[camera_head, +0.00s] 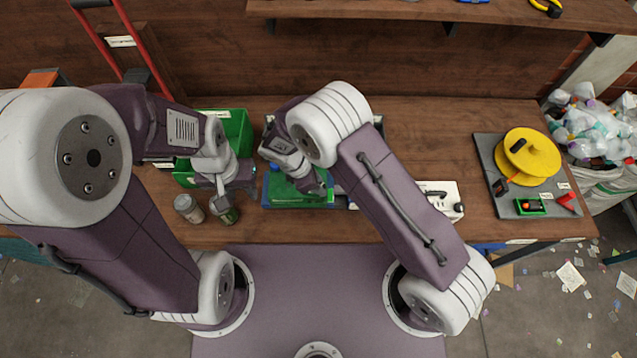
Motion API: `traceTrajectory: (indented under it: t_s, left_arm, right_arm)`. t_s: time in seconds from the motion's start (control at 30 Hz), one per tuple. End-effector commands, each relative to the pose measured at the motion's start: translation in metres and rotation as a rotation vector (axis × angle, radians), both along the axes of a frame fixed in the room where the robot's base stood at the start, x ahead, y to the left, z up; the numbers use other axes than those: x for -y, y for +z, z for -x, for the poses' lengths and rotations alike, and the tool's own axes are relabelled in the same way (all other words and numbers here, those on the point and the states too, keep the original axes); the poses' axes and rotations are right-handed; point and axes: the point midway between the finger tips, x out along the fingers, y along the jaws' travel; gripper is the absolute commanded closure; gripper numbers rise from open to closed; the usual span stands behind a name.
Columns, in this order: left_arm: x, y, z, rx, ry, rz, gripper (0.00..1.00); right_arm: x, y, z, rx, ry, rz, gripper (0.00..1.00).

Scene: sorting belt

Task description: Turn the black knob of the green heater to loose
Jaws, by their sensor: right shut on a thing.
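The green heater (287,194) lies on the workbench in the middle, in front of my column. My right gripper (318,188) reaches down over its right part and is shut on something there. The black knob is hidden under the gripper, so I cannot see which way it is turned. My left gripper (236,190) is to the left of the heater, apart from it, and looks open and empty.
Two cans, one grey-topped (188,208) and one greenish (224,212), stand near my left gripper. A green bin (238,124) is behind it. A grey board (483,150) with a yellow spool (538,158) lies at right.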

Motion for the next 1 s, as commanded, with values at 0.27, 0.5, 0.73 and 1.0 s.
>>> traceTrajectory:
  t_s: [0.27, 0.5, 0.73, 1.0]
  left_arm:
    - [0.0, 0.0, 0.0, 0.0, 0.0, 0.0, 0.63]
    - [0.0, 0.0, 0.0, 0.0, 0.0, 0.0, 0.63]
    - [0.0, -0.001, 0.0, 0.0, 0.0, 0.0, 0.63]
    - [0.0, -0.012, 0.0, 0.0, 0.0, 0.0, 0.63]
  right_arm:
    - [0.0, 0.0, 0.0, 0.001, 0.001, 0.0, 1.0]
    - [0.0, 0.0, 0.0, 0.001, 0.001, 0.0, 0.5]
    - [-0.001, 0.002, 0.0, 0.002, 0.001, -0.001, 0.5]
    - [-0.021, 0.048, 0.003, 0.006, 0.003, -0.004, 0.5]
